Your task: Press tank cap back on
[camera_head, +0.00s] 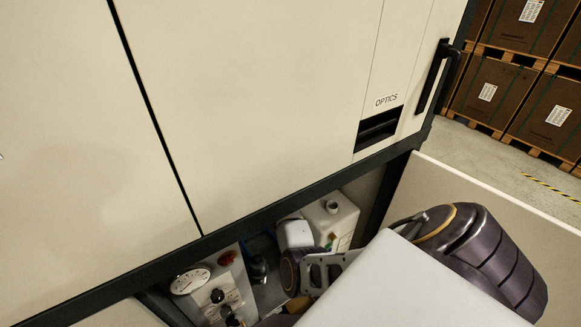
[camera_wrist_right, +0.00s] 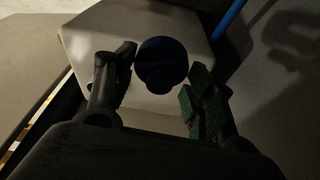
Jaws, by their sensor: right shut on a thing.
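The white tank (camera_head: 340,222) stands in the low open compartment under the cabinet, with its bare neck (camera_head: 332,206) showing on top. In the right wrist view a pale surface, probably the tank top (camera_wrist_right: 90,45), lies below the fingers. My right gripper (camera_wrist_right: 163,78) is shut on a dark blue round cap (camera_wrist_right: 160,62), which sits between its two fingertips. In the head view my right arm reaches into the compartment, and its fingers and the cap cannot be made out. I cannot tell the gap between cap and tank. My left gripper is not in view.
A panel with a gauge (camera_head: 190,280) and black knobs (camera_head: 218,296) stands left of the tank. The cabinet's dark lower edge (camera_head: 290,208) runs above the opening. A pale panel (camera_head: 480,185) bounds the right side. A blue tube (camera_wrist_right: 229,18) shows in the wrist view.

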